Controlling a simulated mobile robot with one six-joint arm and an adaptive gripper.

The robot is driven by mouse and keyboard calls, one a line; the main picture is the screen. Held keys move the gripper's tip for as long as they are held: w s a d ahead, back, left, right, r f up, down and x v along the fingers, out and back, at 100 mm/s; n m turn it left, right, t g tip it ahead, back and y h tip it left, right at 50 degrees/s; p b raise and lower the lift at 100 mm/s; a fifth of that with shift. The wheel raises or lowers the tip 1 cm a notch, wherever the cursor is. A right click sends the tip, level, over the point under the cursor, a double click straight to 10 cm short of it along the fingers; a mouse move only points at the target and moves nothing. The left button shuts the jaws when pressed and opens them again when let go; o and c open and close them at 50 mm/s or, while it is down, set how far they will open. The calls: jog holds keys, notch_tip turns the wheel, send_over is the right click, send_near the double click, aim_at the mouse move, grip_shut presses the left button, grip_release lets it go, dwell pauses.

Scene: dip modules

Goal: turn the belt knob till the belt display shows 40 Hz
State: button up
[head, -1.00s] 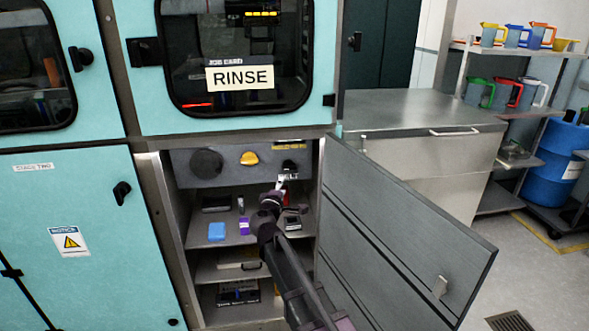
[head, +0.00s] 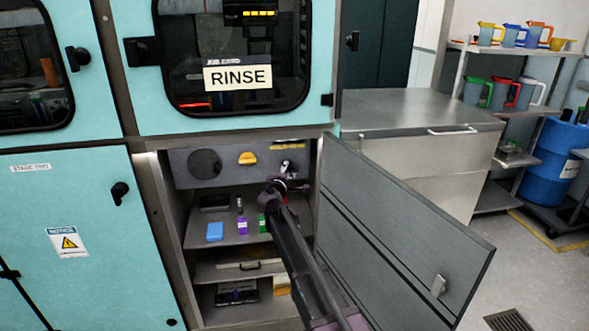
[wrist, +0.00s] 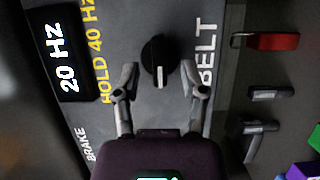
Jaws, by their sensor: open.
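The black belt knob (wrist: 158,55) sits on the grey panel in the wrist view, beside the white word BELT. Its white mark points toward my gripper. The belt display (wrist: 68,50) reads 20 Hz, with yellow HOLD 40 Hz lettering beside it. My gripper (wrist: 160,76) is open, one finger on each side of the knob's near end; I cannot tell whether either touches it. In the head view my gripper (head: 286,172) is at the panel's right part, hiding the BELT label and part of the knob.
A shelf below holds a blue block (head: 215,231) and other small items. The open cabinet door (head: 395,235) stands right of my arm.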

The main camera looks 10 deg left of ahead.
jog(key=shift+w+d, duration=0.15)
jog(key=shift+w, duration=1.3)
